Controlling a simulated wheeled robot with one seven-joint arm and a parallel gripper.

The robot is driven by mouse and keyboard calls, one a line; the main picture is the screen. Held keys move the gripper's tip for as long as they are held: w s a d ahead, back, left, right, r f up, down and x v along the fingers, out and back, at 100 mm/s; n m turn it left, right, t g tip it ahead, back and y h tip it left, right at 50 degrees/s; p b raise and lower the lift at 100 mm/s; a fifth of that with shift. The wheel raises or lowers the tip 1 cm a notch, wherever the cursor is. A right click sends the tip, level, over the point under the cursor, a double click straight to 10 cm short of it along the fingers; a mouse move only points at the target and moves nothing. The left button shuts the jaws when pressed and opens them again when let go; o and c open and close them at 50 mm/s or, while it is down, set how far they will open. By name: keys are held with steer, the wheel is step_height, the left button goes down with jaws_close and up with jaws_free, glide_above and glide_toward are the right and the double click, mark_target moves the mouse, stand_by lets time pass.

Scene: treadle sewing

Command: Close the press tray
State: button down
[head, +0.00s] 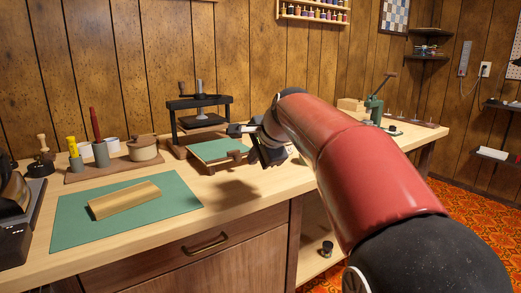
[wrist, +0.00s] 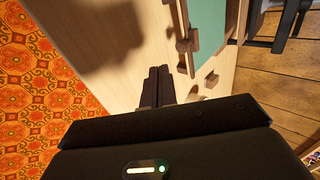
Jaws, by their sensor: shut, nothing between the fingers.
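The press tray (head: 217,149), with a green top and wooden front edge, sticks out forward from the black-framed press (head: 200,103) on the workbench. In the wrist view, the tray's green top (wrist: 207,22) is at the upper right, with a wooden handle piece (wrist: 187,42) on its front edge. My gripper (head: 266,154) is beside the tray's front right corner in the head view. Its dark fingers (wrist: 158,72) are shut and empty, just in front of the tray's edge. Whether they touch it is unclear. My arm hides part of the bench behind.
A green mat (head: 75,222) with a wooden block (head: 124,199) lies at the front left. A wooden rack (head: 115,167) with tools and a pot stands behind it. A green hand press (head: 375,108) stands at the right. Bare bench lies between mat and tray.

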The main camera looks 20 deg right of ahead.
steer(key=w, duration=0.2)
steer(key=w+a+f, duration=0.1)
steer(key=w, duration=0.1)
steer(key=w+f, duration=0.1)
steer(key=shift+w+a, duration=0.3)
steer(key=shift+w, duration=0.1)
steer(key=shift+p, duration=0.3)
